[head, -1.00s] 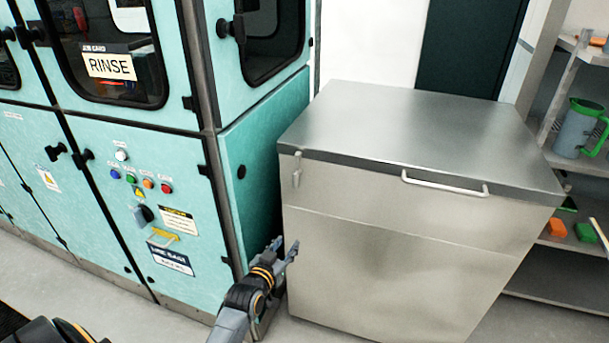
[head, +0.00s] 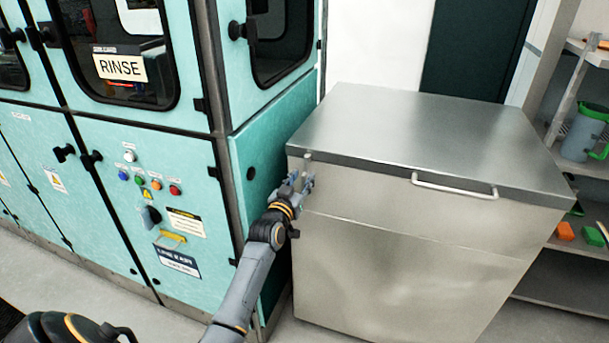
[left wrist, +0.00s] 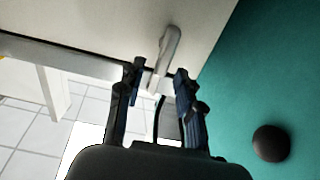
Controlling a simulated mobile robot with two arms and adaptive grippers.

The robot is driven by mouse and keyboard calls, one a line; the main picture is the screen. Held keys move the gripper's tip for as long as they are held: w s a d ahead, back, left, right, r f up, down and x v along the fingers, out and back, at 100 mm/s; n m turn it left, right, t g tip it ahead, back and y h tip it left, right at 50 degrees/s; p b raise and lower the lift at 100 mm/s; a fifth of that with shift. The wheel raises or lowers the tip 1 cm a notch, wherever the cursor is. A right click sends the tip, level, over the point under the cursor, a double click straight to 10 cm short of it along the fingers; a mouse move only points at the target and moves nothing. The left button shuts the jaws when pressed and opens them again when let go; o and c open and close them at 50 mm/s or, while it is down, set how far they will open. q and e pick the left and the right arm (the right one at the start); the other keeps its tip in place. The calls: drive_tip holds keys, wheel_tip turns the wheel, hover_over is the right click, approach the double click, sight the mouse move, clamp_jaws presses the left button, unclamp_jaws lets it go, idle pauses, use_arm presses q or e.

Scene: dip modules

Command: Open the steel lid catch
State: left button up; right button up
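The steel lid catch is a small upright metal lever on the upper left of the steel chest's (head: 410,240) front; its top shows at the lid edge in the head view (head: 307,157). In the left wrist view the catch (left wrist: 168,52) lies ahead of and partly between the fingers. My left gripper (head: 301,181) is at the catch, partly hiding it; in the left wrist view its fingers (left wrist: 158,82) stand apart, one on each side of the catch's near end. Contact cannot be told. The lid (head: 430,130) is down. My right gripper is not in view.
A teal machine (head: 270,150) with a dark round knob (left wrist: 271,143) stands close to the left of the chest. The lid has a bar handle (head: 450,187). Shelves with a grey-green jug (head: 582,135) stand at right.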

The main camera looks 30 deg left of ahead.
sight(306, 173)
use_arm(q)
drive_tip(key=shift+x, duration=1.3)
clamp_jaws()
